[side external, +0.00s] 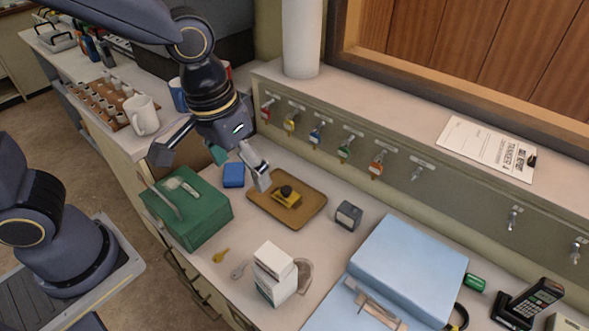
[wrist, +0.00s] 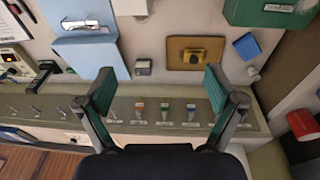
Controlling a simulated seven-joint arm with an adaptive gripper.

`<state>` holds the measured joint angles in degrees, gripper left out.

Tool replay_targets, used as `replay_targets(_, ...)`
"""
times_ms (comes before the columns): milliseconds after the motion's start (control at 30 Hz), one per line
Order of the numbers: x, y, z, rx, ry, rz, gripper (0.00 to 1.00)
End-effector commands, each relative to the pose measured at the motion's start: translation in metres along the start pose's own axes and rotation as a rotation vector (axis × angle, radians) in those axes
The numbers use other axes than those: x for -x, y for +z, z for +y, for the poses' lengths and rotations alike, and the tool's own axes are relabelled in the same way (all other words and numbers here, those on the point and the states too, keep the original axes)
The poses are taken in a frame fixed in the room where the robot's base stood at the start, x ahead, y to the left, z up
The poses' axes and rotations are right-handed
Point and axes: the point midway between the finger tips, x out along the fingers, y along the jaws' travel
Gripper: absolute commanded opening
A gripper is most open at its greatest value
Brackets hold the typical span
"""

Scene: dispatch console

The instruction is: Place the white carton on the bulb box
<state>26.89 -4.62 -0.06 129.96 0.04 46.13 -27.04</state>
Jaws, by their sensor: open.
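The white carton (side external: 273,257) stands near the front of the counter, on top of a white box with green marking that looks like the bulb box (side external: 279,290). The carton looks upright, and the two seem to touch. The carton also shows at the top edge of the wrist view (wrist: 130,7), partly cut off. My gripper (side external: 212,166) is open and empty, above and behind the green case, well apart from the carton. Its spread fingers also show in the wrist view (wrist: 160,90), with nothing between them.
A green case (side external: 190,215), blue block (side external: 233,175), brown tray (side external: 300,190) with a yellow item, small grey box (side external: 348,215) and light blue case (side external: 410,262) stand around. Two keys (side external: 229,263) lie left of the carton. Key hooks line the back panel.

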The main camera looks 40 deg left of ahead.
Motion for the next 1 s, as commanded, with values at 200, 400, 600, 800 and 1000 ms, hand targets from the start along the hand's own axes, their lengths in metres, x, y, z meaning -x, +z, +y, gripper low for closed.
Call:
replay_targets(200, 0.070, 0.020, -0.088, 0.006, -0.003, 0.231, 0.93)
replay_targets(400, 0.092, 0.045, -0.122, -0.011, -0.054, 0.342, 0.93)
replay_targets(600, 0.094, 0.050, -0.127, -0.019, -0.067, 0.359, 0.93)
replay_targets(800, 0.094, 0.049, -0.127, -0.018, -0.066, 0.358, 0.93)
replay_targets(1000, 0.094, 0.049, -0.127, -0.018, -0.065, 0.358, 0.93)
